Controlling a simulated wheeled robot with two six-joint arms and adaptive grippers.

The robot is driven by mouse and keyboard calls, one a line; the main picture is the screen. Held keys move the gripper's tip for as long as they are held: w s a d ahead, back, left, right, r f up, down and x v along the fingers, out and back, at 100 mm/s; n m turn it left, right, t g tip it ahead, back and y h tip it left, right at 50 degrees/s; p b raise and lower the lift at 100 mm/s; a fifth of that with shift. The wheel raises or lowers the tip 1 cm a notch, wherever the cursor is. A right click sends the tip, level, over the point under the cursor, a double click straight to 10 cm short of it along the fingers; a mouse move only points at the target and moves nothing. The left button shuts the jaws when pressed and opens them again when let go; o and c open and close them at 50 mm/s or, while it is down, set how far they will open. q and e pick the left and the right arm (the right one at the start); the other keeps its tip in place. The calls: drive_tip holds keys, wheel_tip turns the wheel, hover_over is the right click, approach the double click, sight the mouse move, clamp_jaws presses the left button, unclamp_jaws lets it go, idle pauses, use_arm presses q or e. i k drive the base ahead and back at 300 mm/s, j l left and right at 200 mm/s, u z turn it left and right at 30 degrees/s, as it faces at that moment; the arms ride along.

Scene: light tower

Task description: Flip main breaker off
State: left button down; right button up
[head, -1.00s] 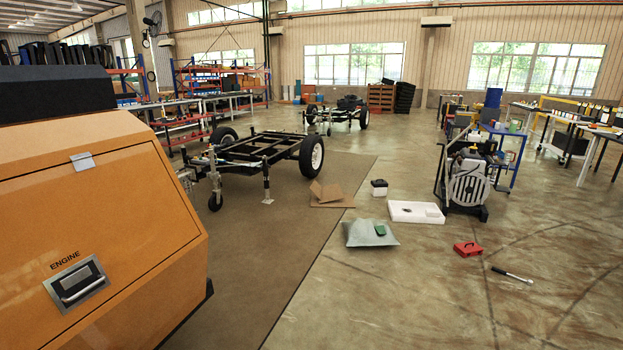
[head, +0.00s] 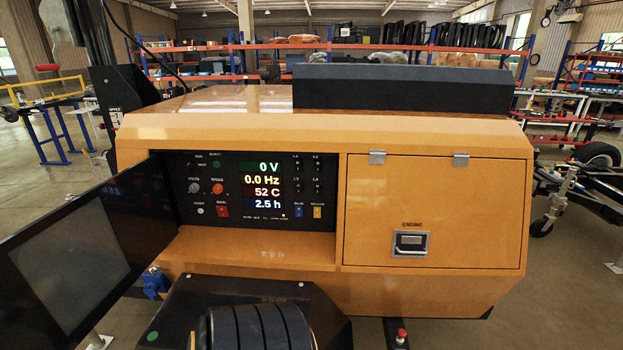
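The black control panel (head: 258,190) of the orange light tower faces me in the head view. A small red switch (head: 222,211) sits low on the panel, under a tiny label that seems to read MAIN; its position is too small to tell. The lit display (head: 263,186) reads 0 V, 0.0 Hz, 52 C and 2.5 h. Left of the display are a grey knob (head: 194,188) and an orange knob (head: 217,188). A blue switch (head: 298,212) and a yellow switch (head: 317,212) sit at the lower right. Neither gripper is in view.
The windowed panel door (head: 75,265) stands open to the left. The shut ENGINE door (head: 435,212) is at the right. A black ribbed, tyre-like shape (head: 255,328) shows at the bottom, below the panel. Shelving racks stand behind the tower; a wheeled trailer frame (head: 562,190) is at far right.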

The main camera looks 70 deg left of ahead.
sight(222, 212)
drive_tip(key=j+u, duration=0.15)
drive_tip(key=u, duration=3.75)
